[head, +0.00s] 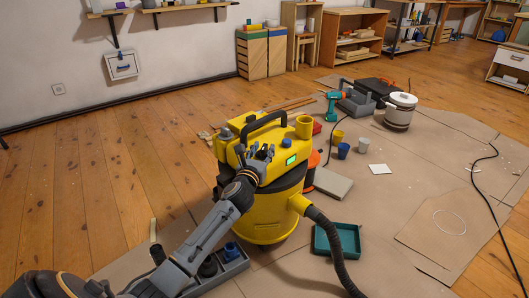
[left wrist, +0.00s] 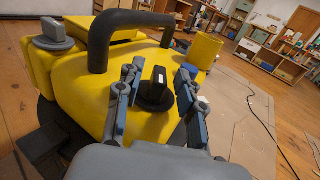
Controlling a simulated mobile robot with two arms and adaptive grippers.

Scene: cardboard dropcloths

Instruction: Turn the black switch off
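A yellow shop vacuum (head: 268,215) stands on the cardboard dropcloth, with a black handle (head: 265,124) on top and a lit green panel (head: 291,160). In the left wrist view the black switch (left wrist: 156,90) is a rotary knob with a pale mark, on the yellow top (left wrist: 75,85). My left gripper (left wrist: 156,76) is open, with one finger on each side of the switch; I see a gap on both sides. In the head view my left gripper (head: 258,153) is over the vacuum's top and hides the switch. My right gripper is not in view.
A grey knob (left wrist: 54,32) sits on the vacuum's left in the left wrist view. The black hose (head: 335,255) runs down past a teal tray (head: 337,241). Cups (head: 343,150), a drill (head: 332,104) and a white-lidded canister (head: 400,110) stand behind.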

